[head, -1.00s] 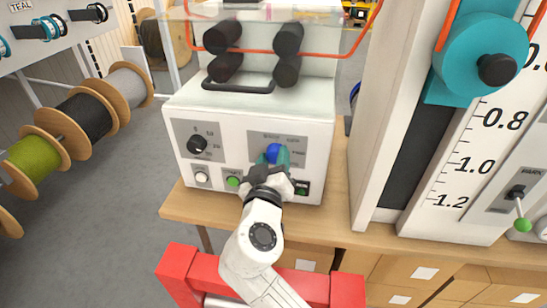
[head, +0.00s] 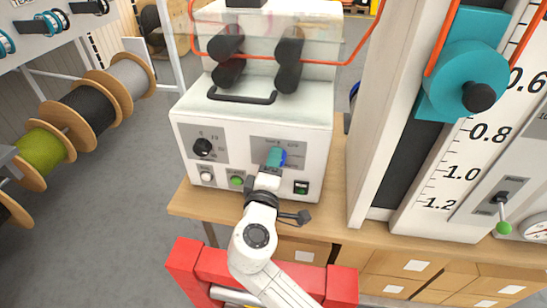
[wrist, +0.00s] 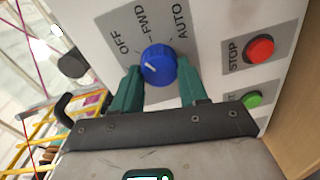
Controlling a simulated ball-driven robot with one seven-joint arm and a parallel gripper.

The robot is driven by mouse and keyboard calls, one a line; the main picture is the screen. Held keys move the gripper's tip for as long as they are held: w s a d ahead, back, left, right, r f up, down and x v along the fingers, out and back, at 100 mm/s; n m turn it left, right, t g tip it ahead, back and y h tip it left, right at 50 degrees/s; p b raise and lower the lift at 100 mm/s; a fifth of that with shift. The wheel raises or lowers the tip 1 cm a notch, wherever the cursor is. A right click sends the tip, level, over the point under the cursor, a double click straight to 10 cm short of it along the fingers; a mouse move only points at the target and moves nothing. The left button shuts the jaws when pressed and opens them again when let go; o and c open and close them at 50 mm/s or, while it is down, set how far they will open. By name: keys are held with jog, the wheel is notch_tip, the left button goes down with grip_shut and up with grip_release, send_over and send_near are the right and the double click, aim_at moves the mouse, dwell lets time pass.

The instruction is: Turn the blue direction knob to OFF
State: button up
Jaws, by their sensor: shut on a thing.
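The blue direction knob (wrist: 158,62) is on the front panel of the white machine (head: 250,110). In the wrist view OFF, FWD and AUTO are printed around it. The white mark on its face points to the left in the picture, nearer the OFF side than AUTO. My gripper (wrist: 160,78) is shut on the knob, with one teal finger on each side. In the head view a teal finger of my gripper (head: 275,158) covers most of the knob, leaving a blue sliver at its right.
A red STOP button (wrist: 259,49) and a green button (wrist: 252,99) sit close by on the panel. A black knob (head: 203,147) is to the left. The machine stands on a wooden bench (head: 200,204). A tall scaled unit (head: 440,170) stands to the right.

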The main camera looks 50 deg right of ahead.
jog(key=shift+n+p, duration=0.7)
jog(key=shift+n, duration=0.5)
jog(key=shift+a+f, duration=0.1)
jog(key=o, duration=1.1)
jog(key=shift+c, duration=0.2)
jog(key=b+v, duration=0.1)
jog(key=v, duration=0.9)
jog(key=shift+s+a+b, duration=0.2)
jog(key=shift+a+b, duration=0.1)
jog(key=shift+b, duration=0.1)
